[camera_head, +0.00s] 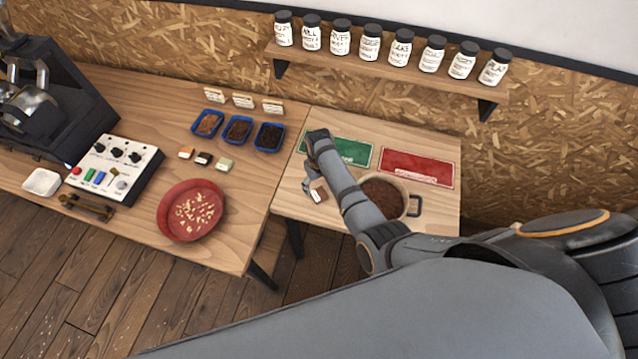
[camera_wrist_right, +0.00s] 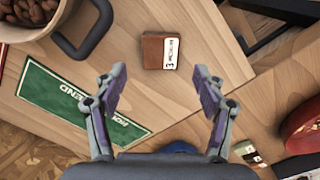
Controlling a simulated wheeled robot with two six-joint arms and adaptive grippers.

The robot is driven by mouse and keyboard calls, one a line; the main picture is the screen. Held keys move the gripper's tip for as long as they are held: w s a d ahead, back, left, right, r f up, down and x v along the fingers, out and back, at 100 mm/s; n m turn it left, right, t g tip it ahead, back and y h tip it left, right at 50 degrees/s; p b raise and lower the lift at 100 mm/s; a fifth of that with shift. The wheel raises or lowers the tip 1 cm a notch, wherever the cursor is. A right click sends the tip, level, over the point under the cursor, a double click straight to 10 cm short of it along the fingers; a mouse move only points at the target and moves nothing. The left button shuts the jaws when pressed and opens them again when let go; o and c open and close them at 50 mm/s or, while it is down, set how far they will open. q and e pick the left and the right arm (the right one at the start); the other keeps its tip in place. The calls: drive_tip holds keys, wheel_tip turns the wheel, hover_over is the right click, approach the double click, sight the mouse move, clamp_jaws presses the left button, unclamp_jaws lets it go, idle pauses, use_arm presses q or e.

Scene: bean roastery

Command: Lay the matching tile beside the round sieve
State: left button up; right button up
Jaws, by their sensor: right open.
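The round sieve (camera_head: 192,212) is a red dish with pale bits in it, on the left table; part of it shows at the right edge of the wrist view (camera_wrist_right: 305,128). A brown tile with a white label (camera_head: 319,195) lies on the right table; it is whole in the wrist view (camera_wrist_right: 153,52). Three small tiles, orange-brown (camera_head: 186,153), dark brown (camera_head: 203,159) and green (camera_head: 225,165), lie in a row on the left table. My right gripper (camera_wrist_right: 161,90) is open and empty, above the right table near the brown tile. My left gripper is out of view.
Green mat (camera_head: 346,151), red mat (camera_head: 418,167) and a handled pot of beans (camera_head: 384,196) crowd the right table. Blue trays (camera_head: 237,130) with cards behind, a control box (camera_head: 115,168) and a white dish (camera_head: 42,182) stand left. Bare wood lies right of the sieve.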

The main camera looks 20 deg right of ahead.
sight(319, 194)
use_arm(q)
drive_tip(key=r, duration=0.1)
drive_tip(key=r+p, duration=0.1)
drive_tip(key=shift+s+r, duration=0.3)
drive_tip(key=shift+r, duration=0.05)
use_arm(e)
wheel_tip(319, 194, up, 7)
